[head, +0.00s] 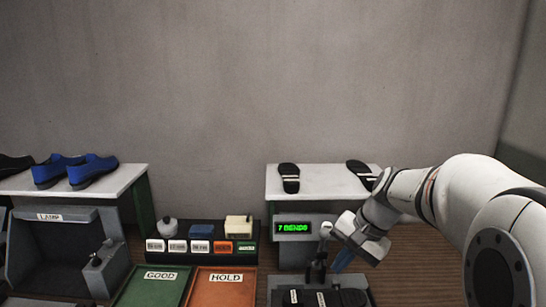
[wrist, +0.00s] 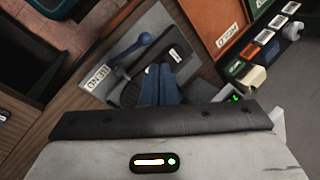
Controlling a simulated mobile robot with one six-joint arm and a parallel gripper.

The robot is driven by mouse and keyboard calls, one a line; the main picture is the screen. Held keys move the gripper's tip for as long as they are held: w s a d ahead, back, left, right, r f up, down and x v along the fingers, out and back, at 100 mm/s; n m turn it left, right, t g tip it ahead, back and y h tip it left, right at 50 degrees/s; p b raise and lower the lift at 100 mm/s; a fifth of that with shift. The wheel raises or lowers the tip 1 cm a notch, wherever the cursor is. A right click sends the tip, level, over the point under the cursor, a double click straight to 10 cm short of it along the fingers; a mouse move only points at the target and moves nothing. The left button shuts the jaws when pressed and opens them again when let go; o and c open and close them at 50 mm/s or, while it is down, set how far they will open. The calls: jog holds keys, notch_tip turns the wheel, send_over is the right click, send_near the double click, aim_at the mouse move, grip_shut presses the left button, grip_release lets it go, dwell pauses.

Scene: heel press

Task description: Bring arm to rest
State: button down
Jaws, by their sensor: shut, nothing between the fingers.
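My arm reaches in from the right in the head view. My gripper (head: 345,260) points down just right of an upright lever (head: 319,262) on a dark press. In the wrist view my gripper (wrist: 157,85) shows its blue fingers together with nothing between them. The lever (wrist: 130,55), with a round blue-grey knob, lies just beyond the fingertips there. I cannot tell whether the fingers touch it. The press base (wrist: 160,45) carries a dark sole-like piece beside the lever.
A green-lit display (head: 295,228) stands behind the press, below a white shelf (head: 325,177) with two dark sandals. Left are the green GOOD tray (head: 150,295), orange HOLD tray (head: 220,292), a labelled bin rack (head: 200,246) and a LAMP box (head: 50,225). Blue shoes (head: 92,172) stand above.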

jog(key=s+f+n+t+h+b, duration=0.1)
jog(key=s+f+n+h, duration=0.1)
jog(key=s, duration=0.6)
jog(key=s+f+n+t+h+b, duration=0.1)
jog(key=s+f+n, duration=0.3)
jog(key=s, duration=0.5)
jog(key=shift+s+n+h+b, duration=0.15)
jog(key=shift+n+h+b, duration=0.35)
jog(key=shift+h+b, duration=0.15)
